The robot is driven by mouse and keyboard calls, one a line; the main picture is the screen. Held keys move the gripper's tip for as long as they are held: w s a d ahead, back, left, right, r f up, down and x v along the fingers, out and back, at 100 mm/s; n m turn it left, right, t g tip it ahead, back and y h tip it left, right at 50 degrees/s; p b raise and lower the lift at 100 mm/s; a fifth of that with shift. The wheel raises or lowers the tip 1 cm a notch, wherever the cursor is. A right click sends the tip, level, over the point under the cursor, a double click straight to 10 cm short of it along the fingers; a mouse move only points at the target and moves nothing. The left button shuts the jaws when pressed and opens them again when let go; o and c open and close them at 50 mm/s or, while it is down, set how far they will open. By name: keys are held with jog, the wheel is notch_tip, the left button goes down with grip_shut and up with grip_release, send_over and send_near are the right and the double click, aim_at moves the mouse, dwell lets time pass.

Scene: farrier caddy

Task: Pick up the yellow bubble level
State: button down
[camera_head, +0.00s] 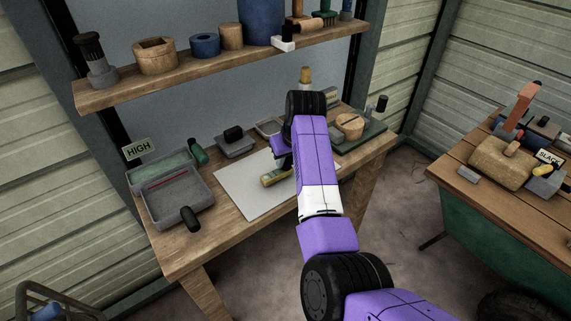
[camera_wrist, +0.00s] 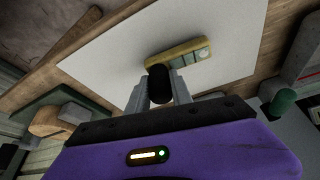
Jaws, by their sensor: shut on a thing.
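The yellow bubble level (camera_head: 273,178) is at the white sheet, partly hidden by my arm in the head view. In the wrist view the level (camera_wrist: 185,54) lies just beyond my fingertips, with pale vials along its face. My gripper (camera_wrist: 160,88) is shut around a dark rounded knob (camera_wrist: 160,82) that appears to belong to the level. My gripper (camera_head: 283,158) also shows beside the level in the head view, mostly behind my wrist. I cannot tell whether the level touches the sheet (camera_head: 245,192) or hangs just above it.
A grey tray (camera_head: 180,207) and a green-lined tray (camera_head: 160,170) sit left on the workbench (camera_head: 180,259). A wooden shelf (camera_head: 190,77) with several containers runs above. A green mat (camera_head: 365,136) lies to the right. Another table (camera_head: 475,200) with tools stands further right.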

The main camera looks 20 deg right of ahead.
notch_tip(320, 180, up, 19)
dwell(0.4)
jog(key=c, duration=1.8)
grip_release()
grip_shut()
